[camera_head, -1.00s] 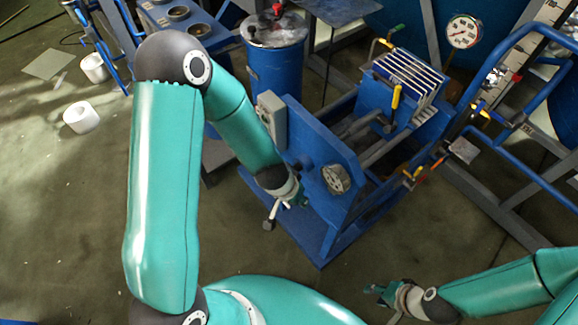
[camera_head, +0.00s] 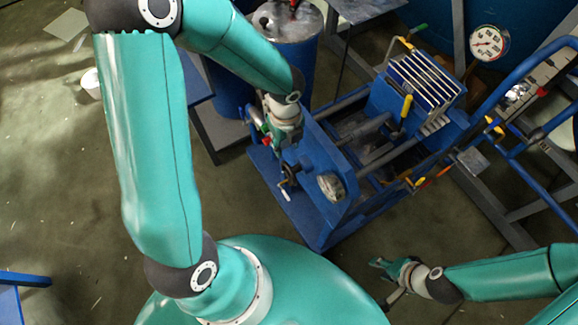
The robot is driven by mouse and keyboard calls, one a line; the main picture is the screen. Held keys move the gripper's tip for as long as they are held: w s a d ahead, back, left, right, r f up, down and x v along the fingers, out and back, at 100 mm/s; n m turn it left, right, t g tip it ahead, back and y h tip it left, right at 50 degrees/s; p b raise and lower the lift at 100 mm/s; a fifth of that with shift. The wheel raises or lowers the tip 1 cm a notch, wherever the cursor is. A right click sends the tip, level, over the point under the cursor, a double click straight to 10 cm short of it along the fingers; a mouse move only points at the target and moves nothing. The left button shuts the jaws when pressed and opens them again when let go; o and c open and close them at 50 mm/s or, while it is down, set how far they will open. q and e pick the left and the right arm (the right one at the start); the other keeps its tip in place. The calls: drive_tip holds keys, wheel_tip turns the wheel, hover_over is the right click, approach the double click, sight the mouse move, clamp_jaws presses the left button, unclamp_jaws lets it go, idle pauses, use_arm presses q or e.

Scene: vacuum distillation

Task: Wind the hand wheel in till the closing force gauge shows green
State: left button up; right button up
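The blue filter press (camera_head: 318,225) stands in the middle, its front end plate towards me. The hand wheel (camera_head: 289,173) is small and dark on this plate, with a pale crank handle pointing down; my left arm partly hides the area above it. The closing force gauge (camera_head: 331,187) is a round dial right of the wheel; its needle and colour zone are too small to read. My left gripper (camera_head: 277,148) is just above the wheel, seen from behind; whether it touches or grips it I cannot tell. My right gripper (camera_head: 381,264) is low right, away from the press, with no object visible in it.
A pack of pale plates (camera_head: 425,78) with a yellow handle sits in the press frame. Another dial (camera_head: 488,42) stands at the upper right near blue rails. A blue drum (camera_head: 290,65) stands behind my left arm. The floor left is mostly clear.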

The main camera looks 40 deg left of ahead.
sight(287, 171)
use_arm(q)
wheel_tip(287, 171, down, 16)
drive_tip(key=b, duration=0.4)
drive_tip(key=shift+d+r, duration=0.1)
drive_tip(key=shift+c, duration=0.2)
clamp_jaws()
